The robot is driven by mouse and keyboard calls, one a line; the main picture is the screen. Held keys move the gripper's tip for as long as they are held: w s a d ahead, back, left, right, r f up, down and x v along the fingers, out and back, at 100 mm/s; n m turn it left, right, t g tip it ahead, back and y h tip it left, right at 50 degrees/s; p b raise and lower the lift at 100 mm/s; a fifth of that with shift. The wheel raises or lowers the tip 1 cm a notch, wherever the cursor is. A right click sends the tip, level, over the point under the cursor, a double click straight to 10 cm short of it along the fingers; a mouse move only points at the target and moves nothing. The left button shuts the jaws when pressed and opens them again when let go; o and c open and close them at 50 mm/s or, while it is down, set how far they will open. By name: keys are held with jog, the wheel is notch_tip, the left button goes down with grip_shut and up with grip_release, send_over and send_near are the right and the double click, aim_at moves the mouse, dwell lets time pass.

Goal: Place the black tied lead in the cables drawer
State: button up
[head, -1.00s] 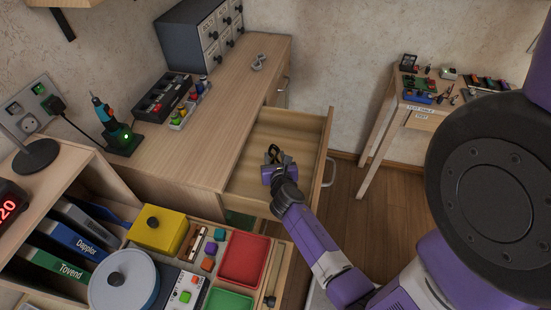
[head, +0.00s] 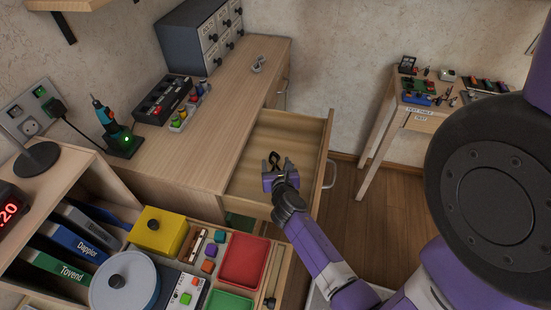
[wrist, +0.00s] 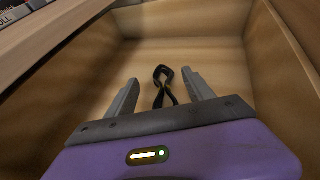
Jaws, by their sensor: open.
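The black tied lead (head: 274,160) is a small dark loop inside the open wooden drawer (head: 248,182) under the desk. In the wrist view the lead (wrist: 163,77) shows between and just beyond the fingertips, against the drawer's floor. Its near end is hidden behind the gripper's edge. My gripper (head: 281,168) is inside the drawer, fingers apart, with a gap on both sides of the lead. In the wrist view my gripper (wrist: 159,82) also shows open. I cannot tell whether the lead lies fully flat on the drawer floor.
The drawer's front panel and handle (head: 329,174) stand to the right of my gripper. A small grey item (head: 258,65) lies on the desk (head: 222,105). A tray unit with a red tray (head: 243,260) and a yellow box (head: 158,232) stands in front. A test table (head: 422,108) is at right.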

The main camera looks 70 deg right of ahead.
jog(key=v, duration=0.5)
jog(key=shift+r, duration=0.35)
jog(key=shift+r, duration=0.1)
